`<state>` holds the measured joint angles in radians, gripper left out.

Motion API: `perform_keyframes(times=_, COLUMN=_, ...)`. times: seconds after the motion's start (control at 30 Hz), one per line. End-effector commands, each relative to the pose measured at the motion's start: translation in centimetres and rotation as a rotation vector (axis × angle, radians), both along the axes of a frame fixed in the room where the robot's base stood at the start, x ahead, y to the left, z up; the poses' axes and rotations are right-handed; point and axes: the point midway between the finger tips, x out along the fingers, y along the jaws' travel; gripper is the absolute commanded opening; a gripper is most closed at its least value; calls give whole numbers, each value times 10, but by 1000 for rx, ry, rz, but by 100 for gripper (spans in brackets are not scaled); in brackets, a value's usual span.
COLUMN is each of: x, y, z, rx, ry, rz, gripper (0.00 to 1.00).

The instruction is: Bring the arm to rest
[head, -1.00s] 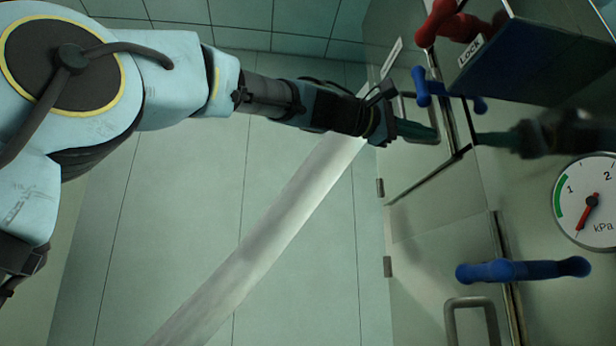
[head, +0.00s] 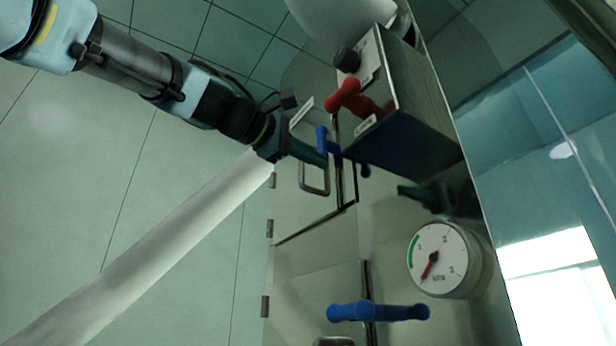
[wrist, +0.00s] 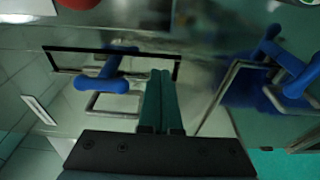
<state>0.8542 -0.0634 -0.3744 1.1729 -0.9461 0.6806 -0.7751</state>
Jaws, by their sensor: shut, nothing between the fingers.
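My arm reaches in from the upper left in the head view. My gripper (head: 308,153) is at its end, beside the upper blue handle (head: 322,140) of a metal cabinet door. In the wrist view my gripper (wrist: 157,75) shows two green fingers closed together, with nothing between them. The blue handle (wrist: 112,72) lies just left of the fingertips there, along with a metal pull handle (wrist: 108,103). Whether the fingers touch the handle or door I cannot tell.
A metal box with a red handle (head: 352,98) juts out above the gripper. A pressure gauge (head: 438,258) and a lower blue handle (head: 378,312) are on the cabinet front. A pale slanting pipe (head: 150,255) passes below my arm. Tiled wall (head: 60,130) is at the left.

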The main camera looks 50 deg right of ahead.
Motion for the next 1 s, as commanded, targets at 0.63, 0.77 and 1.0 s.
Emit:
perform_keyframes(times=0.63, x=23, y=1, z=-32, rx=55, ry=-34, rz=71, gripper=0)
perform_keyframes(times=0.77, x=85, y=-5, z=-89, rx=155, ry=-97, rz=183, gripper=0)
perform_keyframes(times=1.0, x=208, y=22, z=-214, rx=397, ry=-225, rz=374, gripper=0)
